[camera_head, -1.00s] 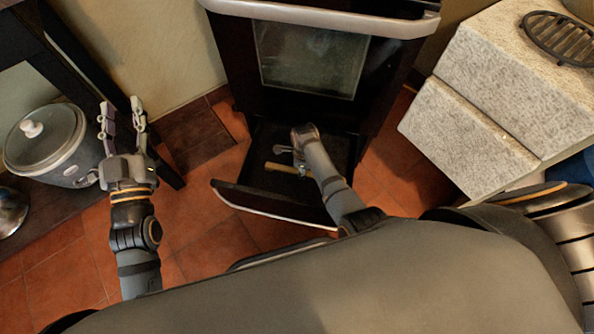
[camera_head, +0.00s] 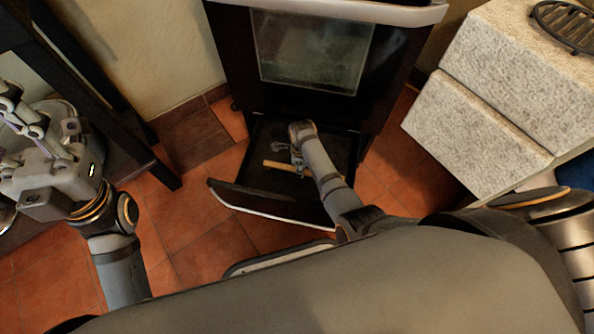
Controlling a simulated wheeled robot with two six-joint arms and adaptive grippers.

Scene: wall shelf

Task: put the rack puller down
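The rack puller (camera_head: 279,165) looks like a short light-wooden stick and lies low inside the open bottom drawer of the oven (camera_head: 262,206). My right gripper (camera_head: 285,158) is down in this drawer, right at the stick. Its fingers are small and partly hidden by my wrist, so I cannot tell whether they grip the stick or are apart from it. My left gripper (camera_head: 18,112) is at the left edge of the view, with its fingers spread and nothing visible between them.
The oven (camera_head: 315,50) has its upper glass door shut. A dark table (camera_head: 85,90) stands at the left, with a pot partly hidden behind my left gripper. Pale stone blocks (camera_head: 500,90) with a black grate (camera_head: 570,25) stand at the right. Tiled floor (camera_head: 205,225) is free left of the drawer.

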